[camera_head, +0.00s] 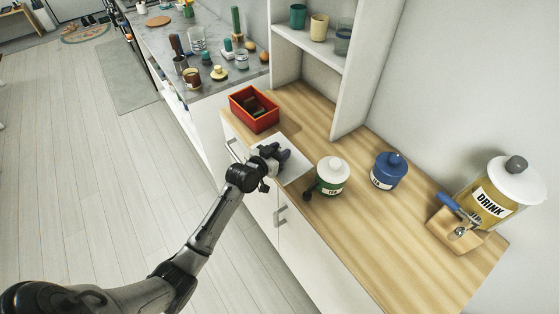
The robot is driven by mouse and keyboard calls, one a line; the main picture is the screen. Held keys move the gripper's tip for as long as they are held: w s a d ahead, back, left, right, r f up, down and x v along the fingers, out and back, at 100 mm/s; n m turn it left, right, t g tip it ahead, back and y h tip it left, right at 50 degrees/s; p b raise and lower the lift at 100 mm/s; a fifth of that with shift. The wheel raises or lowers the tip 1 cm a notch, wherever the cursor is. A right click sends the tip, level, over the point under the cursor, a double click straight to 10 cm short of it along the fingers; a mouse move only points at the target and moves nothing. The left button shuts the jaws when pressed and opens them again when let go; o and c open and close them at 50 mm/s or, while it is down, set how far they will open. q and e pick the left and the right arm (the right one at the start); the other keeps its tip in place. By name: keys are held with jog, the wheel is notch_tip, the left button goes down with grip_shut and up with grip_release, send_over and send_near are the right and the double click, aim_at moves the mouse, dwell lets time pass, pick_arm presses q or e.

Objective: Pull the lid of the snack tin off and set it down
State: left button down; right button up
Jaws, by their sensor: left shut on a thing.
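My left gripper (280,155) is low over a white board (297,168) on the wooden counter. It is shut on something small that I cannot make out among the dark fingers. To its right stands a green and white canister with a white knobbed lid (333,166). Further right stands a blue canister with a blue lid (389,168). Both lids are on. Their labels are too small to read surely, so I cannot tell which thing is the snack tin. My right gripper is not in view.
A red box (254,110) with dark things inside stands behind the board. A large drink jar (492,195) and a wooden block (453,230) stand at the right. The front right counter is clear.

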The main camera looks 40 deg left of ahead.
pick_arm(q)
jog(key=shift+f, duration=2.2)
jog(key=shift+f+b, duration=0.15)
jog(key=shift+b, duration=0.2)
jog(key=c, duration=0.7)
grip_release()
